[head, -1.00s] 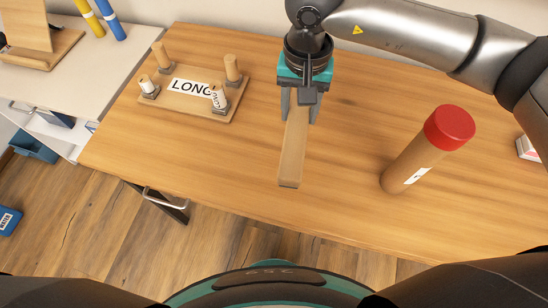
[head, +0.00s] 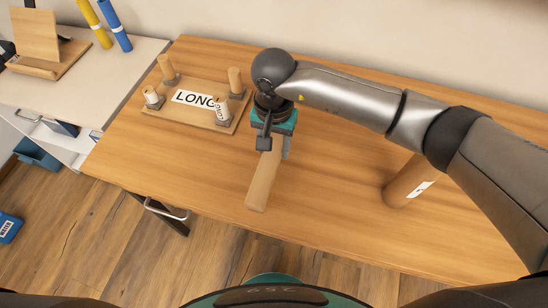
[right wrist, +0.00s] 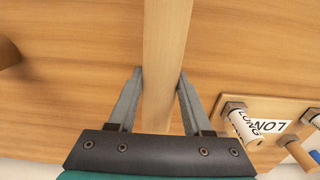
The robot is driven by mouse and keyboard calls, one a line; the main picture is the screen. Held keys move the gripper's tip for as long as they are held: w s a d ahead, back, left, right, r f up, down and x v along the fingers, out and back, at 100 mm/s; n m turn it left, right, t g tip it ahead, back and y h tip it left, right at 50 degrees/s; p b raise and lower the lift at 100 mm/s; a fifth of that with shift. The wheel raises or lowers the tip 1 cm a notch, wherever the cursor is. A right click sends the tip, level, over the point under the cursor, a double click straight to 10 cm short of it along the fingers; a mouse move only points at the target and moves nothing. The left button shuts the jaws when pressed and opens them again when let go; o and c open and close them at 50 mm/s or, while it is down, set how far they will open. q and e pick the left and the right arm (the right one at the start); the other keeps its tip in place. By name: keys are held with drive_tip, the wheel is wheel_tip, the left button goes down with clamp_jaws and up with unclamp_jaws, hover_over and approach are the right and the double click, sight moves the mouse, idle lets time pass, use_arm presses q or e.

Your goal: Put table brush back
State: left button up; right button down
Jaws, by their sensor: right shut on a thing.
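The table brush shows as a long, plain wooden bar (head: 263,184); no bristles can be seen. My right gripper (head: 271,146) is shut on its far part, and the bar points toward the table's front edge. In the right wrist view the bar (right wrist: 166,50) runs between the two fingers (right wrist: 160,84). A wooden board (head: 184,116) with upright pegs and a "LONG" label lies just left of my right gripper. It also shows at the right of the right wrist view (right wrist: 228,102). Whether the bar touches the table is unclear. My left gripper is out of view.
A brown tube (head: 405,186) stands on the wooden table (head: 330,205) to the right, its top hidden behind my right arm. A white side table (head: 75,85) at the left holds a wooden stand (head: 45,58) and yellow and blue tubes. The table's front middle is clear.

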sight(274, 159)
drive_tip(key=shift+f+b, duration=0.3)
drive_tip(key=shift+f, duration=2.35)
drive_tip(key=shift+f, duration=0.15)
drive_tip(key=shift+c, duration=1.6)
unclamp_jaws()
wheel_tip(274, 159, up, 12)
drive_tip(key=shift+r+p, duration=0.2)
drive_tip(key=shift+p, duration=0.25)
